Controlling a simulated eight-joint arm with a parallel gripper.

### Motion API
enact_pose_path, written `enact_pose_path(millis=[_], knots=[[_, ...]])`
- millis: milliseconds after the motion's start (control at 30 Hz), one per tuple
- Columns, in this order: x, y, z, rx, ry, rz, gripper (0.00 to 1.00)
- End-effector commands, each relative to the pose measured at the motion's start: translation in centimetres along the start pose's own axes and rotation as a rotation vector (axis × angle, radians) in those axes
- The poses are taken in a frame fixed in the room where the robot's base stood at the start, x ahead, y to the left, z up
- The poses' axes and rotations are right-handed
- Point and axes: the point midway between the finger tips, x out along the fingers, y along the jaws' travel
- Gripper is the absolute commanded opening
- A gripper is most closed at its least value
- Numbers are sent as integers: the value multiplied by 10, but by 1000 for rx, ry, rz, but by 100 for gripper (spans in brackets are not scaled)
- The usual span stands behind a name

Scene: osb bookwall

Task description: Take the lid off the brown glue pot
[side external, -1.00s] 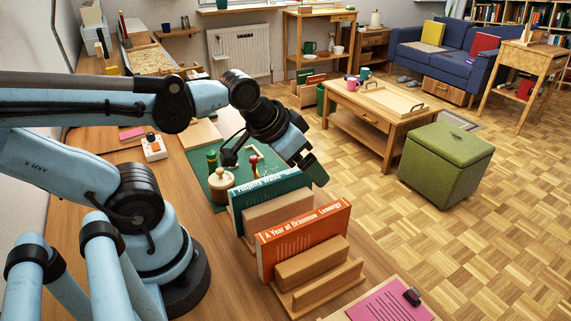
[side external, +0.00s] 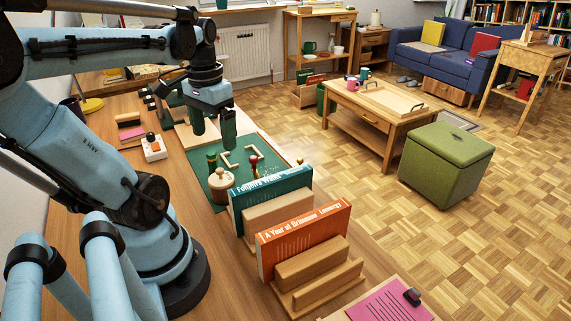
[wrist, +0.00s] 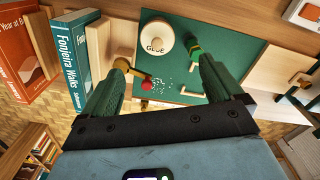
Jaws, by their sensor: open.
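My gripper (side external: 213,134) is open and points down, above and behind the pot in the side view. In the wrist view its two green fingers (wrist: 163,66) are spread apart with nothing between them, and the pot lies beyond the fingertips.
Pale corner pieces lie behind. A teal book (side external: 270,190) and an orange book (side external: 305,238) stand upright in front, near the pot.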

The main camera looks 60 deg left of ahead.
Motion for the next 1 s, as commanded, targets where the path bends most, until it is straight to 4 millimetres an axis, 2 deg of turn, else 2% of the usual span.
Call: enact_pose_path(millis=[300,667,1000], knots=[[40,0,-1,0,2,-1,94],[57,2,0,0,2,-1,94],[91,4,1,-1,2,-1,94]])
